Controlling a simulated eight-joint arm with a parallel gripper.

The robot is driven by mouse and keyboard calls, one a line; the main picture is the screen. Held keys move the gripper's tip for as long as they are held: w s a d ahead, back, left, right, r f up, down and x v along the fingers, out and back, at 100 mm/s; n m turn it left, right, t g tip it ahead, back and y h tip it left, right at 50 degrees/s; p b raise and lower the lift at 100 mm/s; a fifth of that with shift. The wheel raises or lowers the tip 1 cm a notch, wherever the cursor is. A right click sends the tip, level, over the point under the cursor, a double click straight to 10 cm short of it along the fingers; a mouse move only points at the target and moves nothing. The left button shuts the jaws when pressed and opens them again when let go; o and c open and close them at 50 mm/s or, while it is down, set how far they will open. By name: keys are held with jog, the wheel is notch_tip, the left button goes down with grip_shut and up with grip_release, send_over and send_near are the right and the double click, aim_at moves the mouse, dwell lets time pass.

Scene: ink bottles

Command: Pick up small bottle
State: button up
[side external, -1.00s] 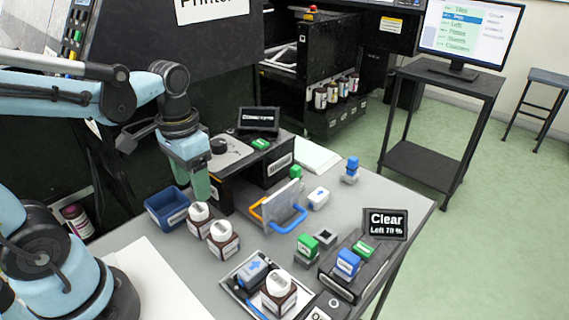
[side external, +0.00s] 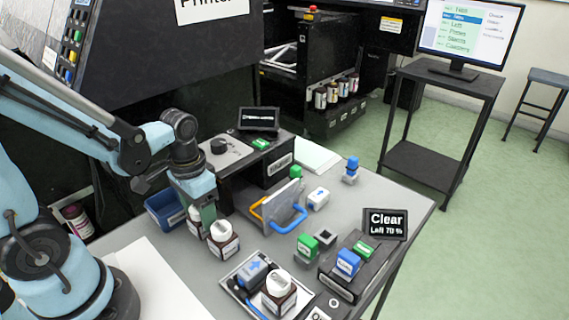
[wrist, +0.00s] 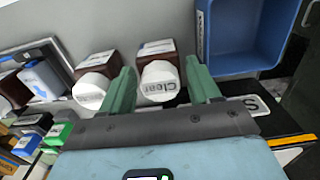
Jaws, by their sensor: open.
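A brown small bottle with a white cap marked "Clear" (wrist: 158,80) lies between the two green fingers of my gripper (wrist: 160,76) in the wrist view. In the side view this bottle (side external: 194,226) is partly hidden behind a finger. My gripper (side external: 203,218) is open, pointing down at the bottle; whether the fingers touch it cannot be told. A second brown bottle with a white cap (side external: 222,241) stands just beside it, and shows left of the fingers in the wrist view (wrist: 94,82). A third such bottle (side external: 279,296) stands on a tray nearer the front.
A blue bin (side external: 161,212) stands close behind the bottles. A clear panel with orange and blue handles (side external: 281,207) stands to the right. Green and blue stamp-like blocks (side external: 347,262) and a "Clear" display (side external: 386,223) are farther right.

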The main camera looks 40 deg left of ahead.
jog(key=shift+f, duration=1.05)
jog(key=shift+c, duration=0.2)
jog(key=c, duration=0.8)
jog(key=shift+r, duration=0.15)
